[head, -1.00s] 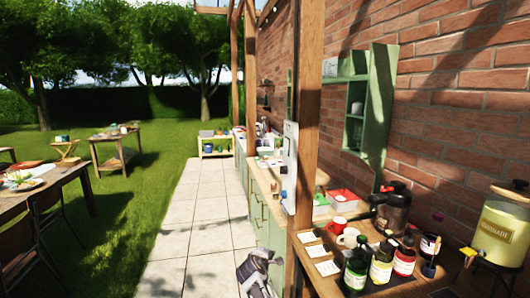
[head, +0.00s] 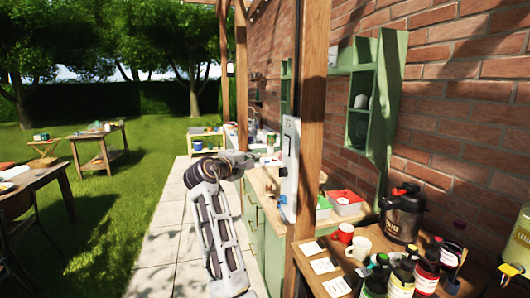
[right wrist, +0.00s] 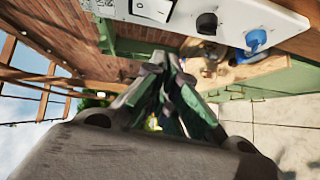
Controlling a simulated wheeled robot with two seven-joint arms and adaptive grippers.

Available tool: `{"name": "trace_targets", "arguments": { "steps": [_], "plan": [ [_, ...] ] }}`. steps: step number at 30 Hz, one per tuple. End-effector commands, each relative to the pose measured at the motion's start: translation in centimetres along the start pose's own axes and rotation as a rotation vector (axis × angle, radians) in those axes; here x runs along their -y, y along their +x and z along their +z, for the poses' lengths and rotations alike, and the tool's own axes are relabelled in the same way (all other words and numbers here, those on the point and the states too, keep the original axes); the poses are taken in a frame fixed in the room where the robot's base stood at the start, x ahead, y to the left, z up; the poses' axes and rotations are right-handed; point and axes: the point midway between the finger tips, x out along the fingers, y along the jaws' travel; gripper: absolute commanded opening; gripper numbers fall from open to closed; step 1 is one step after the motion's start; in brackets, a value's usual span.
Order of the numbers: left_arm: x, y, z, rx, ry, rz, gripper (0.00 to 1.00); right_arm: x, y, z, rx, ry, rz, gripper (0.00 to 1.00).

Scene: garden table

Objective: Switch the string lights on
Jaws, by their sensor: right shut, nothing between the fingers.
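A white switch panel (head: 290,165) is mounted on the wooden post. In the right wrist view the panel (right wrist: 185,14) crosses the top, with a white rocker switch (right wrist: 152,10), a dark knob (right wrist: 207,23) and a blue fitting (right wrist: 256,40). My right gripper (head: 271,158) is raised just left of the panel in the head view. Its fingers are shut and empty in the wrist view (right wrist: 172,65), below the rocker switch in the picture and apparently apart from it. Whether the rocker is on or off cannot be told. My left gripper is out of view.
A counter with bottles (head: 403,270), mugs (head: 346,233) and a dark urn (head: 404,212) stands right of the wooden post (head: 313,100). A green shelf (head: 372,110) hangs on the brick wall. The paved path (head: 165,235) at left is free.

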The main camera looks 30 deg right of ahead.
Motion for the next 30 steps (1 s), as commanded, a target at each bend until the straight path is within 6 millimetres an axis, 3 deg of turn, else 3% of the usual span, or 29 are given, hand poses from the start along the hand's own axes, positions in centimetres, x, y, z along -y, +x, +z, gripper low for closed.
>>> {"name": "trace_targets", "arguments": {
  "steps": [4, 17, 23, 30],
  "plan": [
    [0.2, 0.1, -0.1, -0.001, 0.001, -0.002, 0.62, -0.8, -0.2, 0.5, 0.014, 0.006, 0.004, 0.0],
    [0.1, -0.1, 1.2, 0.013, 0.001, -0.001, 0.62, -0.8, 0.0, 0.5, 0.014, 0.006, 0.004, 0.0],
    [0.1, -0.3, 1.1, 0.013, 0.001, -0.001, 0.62, -0.9, 1.2, 0.6, 0.014, 0.006, 0.005, 0.0],
    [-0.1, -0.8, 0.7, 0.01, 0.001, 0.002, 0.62, -1.0, 4.0, 0.6, 0.015, 0.006, 0.005, 0.0]
  ]
}}
